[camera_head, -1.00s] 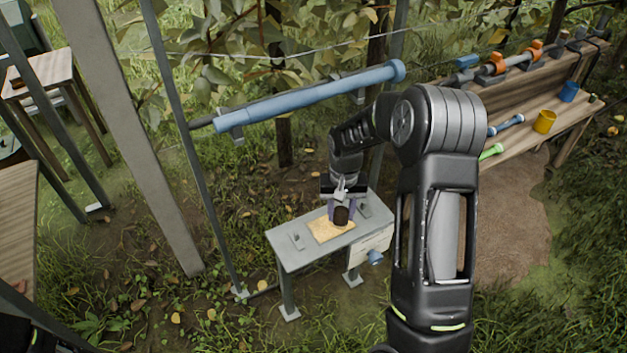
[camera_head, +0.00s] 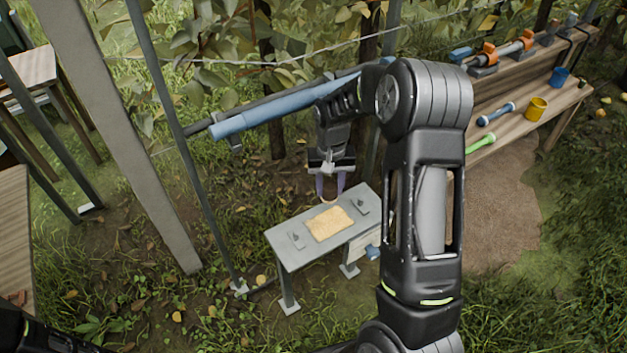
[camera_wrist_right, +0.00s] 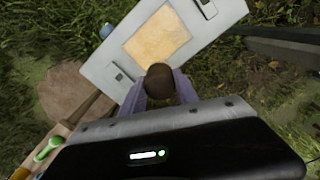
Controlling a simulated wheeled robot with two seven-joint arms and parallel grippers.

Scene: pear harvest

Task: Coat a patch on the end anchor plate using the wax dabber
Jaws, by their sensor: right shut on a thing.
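The grey anchor plate (camera_head: 290,258) stands on short legs low in the middle of the head view. A tan, waxy-looking patch (camera_head: 328,223) covers its centre, between two small grey brackets. My right gripper (camera_head: 330,188) hangs above the plate's far edge, apart from it. It is shut on the wax dabber, whose rounded brown head (camera_wrist_right: 160,82) shows between the purple fingers in the right wrist view. There the plate (camera_wrist_right: 95,70) and patch (camera_wrist_right: 158,38) lie beyond the dabber. The dabber is mostly hidden in the head view. My left gripper is out of view.
A blue tube (camera_head: 265,113) runs above and behind the plate, close to my right arm. A wooden bench (camera_head: 550,105) at the right holds a yellow cup (camera_head: 536,109), a blue cup (camera_head: 559,76) and tools. A slanted post (camera_head: 110,130) stands at the left.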

